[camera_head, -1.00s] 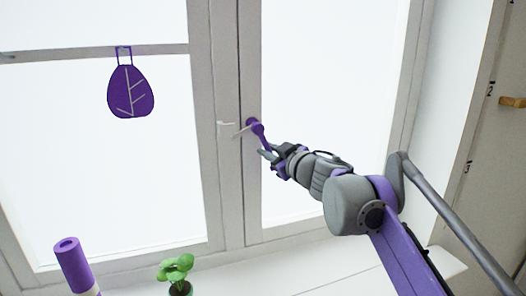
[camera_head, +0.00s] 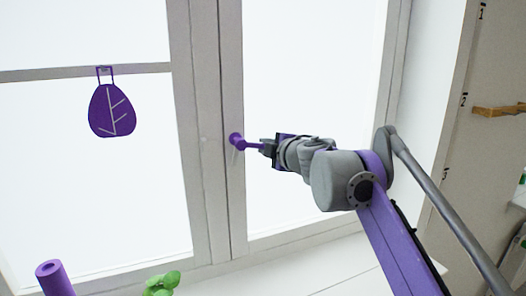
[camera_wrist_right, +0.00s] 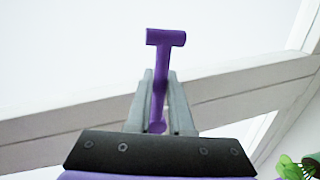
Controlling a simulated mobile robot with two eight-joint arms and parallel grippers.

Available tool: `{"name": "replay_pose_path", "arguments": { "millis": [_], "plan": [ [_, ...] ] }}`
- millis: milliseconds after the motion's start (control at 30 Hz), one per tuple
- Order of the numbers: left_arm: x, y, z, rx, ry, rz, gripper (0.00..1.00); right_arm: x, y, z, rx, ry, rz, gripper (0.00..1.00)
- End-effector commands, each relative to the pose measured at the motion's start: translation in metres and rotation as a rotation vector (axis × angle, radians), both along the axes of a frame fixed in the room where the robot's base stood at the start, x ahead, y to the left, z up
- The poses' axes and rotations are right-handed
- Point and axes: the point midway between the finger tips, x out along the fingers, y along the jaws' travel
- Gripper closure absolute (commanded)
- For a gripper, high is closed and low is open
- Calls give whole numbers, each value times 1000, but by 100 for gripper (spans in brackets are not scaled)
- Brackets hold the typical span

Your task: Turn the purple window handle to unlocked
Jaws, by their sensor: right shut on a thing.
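The purple window handle (camera_head: 237,140) sits on the middle upright of the white window frame. Its lever points right, tilted slightly down, close to horizontal. My right gripper (camera_head: 265,147) comes from the right and is shut on the lever's outer part. In the right wrist view the handle (camera_wrist_right: 165,38) shows as a purple T, its stem running between the two grey fingers (camera_wrist_right: 159,100). My left gripper is in neither view.
A purple leaf ornament (camera_head: 112,110) hangs from the crossbar at left. A purple roll (camera_head: 52,278) and a green plant (camera_head: 162,284) stand low at the sill. A wooden peg (camera_head: 497,110) is on the wall at right. The glass around the handle is clear.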

Motion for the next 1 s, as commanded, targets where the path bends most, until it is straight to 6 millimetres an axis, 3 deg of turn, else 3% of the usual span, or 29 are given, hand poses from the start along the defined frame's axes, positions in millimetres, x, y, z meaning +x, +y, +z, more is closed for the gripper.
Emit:
{"name": "replay_pose_path", "arguments": {
  "millis": [400,967,1000],
  "plan": [
    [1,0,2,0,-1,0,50,1,-1,13,-188,-62,-1,100],
    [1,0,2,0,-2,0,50,1,-2,15,-219,-72,-2,100],
    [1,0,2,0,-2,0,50,1,-2,16,-219,-72,-2,79]
  ]
}}
